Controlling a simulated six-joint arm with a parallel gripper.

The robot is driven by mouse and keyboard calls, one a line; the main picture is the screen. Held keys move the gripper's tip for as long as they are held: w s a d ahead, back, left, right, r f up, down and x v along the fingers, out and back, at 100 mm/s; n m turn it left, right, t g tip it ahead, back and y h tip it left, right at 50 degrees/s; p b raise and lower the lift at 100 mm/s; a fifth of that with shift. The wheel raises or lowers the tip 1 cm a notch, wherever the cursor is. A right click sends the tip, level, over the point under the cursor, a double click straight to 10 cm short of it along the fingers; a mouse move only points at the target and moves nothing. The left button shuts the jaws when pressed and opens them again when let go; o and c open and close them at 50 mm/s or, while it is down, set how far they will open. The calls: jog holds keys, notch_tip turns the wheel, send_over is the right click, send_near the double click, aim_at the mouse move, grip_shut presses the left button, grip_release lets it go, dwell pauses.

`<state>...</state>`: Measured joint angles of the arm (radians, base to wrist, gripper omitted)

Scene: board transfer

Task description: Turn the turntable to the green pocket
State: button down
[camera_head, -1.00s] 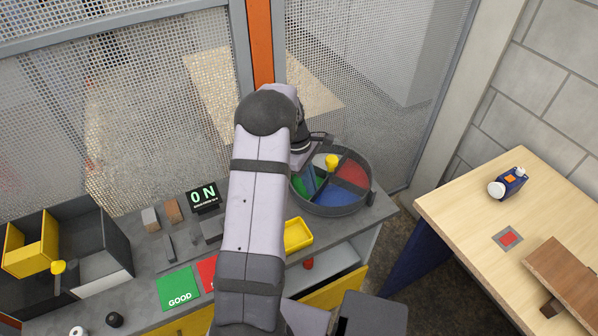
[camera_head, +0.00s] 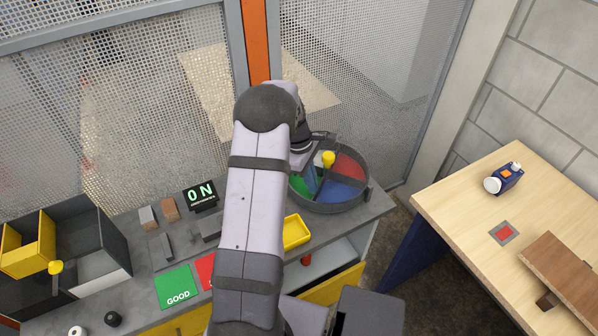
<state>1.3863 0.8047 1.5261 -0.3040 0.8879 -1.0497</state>
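The turntable (camera_head: 369,191) is a round grey dish at the right end of the bench. Its pockets show red (camera_head: 349,167), blue (camera_head: 340,189) and green (camera_head: 298,186). A yellow knob (camera_head: 328,158) stands near its middle. The green pocket is at the left side of the dish, partly covered by my arm. My gripper (camera_head: 312,172) reaches down over the left part of the dish, left of the yellow knob. Its fingertips are mostly hidden or too small to make out, so I cannot tell whether it is open or touches anything.
A yellow tray (camera_head: 297,231) sits in front of the dish. A green GOOD card (camera_head: 176,287), a red card (camera_head: 205,270) and an ON sign (camera_head: 201,196) lie left of my arm. A mesh fence stands behind. A wooden table (camera_head: 456,218) is at the right.

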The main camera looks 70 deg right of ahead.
jog(key=shift+w+a+f+p, duration=0.1)
jog(key=shift+a+p, duration=0.25)
jog(key=shift+p, duration=0.35)
jog(key=p+v, duration=0.7)
jog(key=v, duration=0.3)
jog(key=shift+n+h, duration=0.6)
jog(key=w+d+f+b, duration=0.1)
jog(key=w+f+b, duration=0.1)
jog(key=b, duration=0.2)
jog(key=w+d+f+b, duration=0.1)
jog(key=f+b, duration=0.2)
jog(key=b, duration=0.1)
jog(key=w+d+f+b, duration=0.1)
jog(key=w+f+b, duration=0.1)
jog(key=b, duration=0.3)
jog(key=shift+w+d+f, duration=0.35)
jog(key=shift+f, duration=0.1)
jog(key=s+a+r+m+g+y+p, duration=0.1)
jog(key=s+a+r+g+y, duration=0.1)
jog(key=s+a+r, duration=0.15)
jog(key=shift+w+d+p+x, duration=0.15)
jog(key=shift+p+x, duration=0.75)
jog(key=shift+x, duration=1.35)
jog(key=shift+w+d+p+x, duration=0.15)
jog(key=shift+p+x, duration=0.7)
jog(key=shift+x, duration=1.4)
jog(key=shift+a+f, duration=0.1)
jog(key=shift+f, duration=0.05)
jog(key=shift+s, duration=0.1)
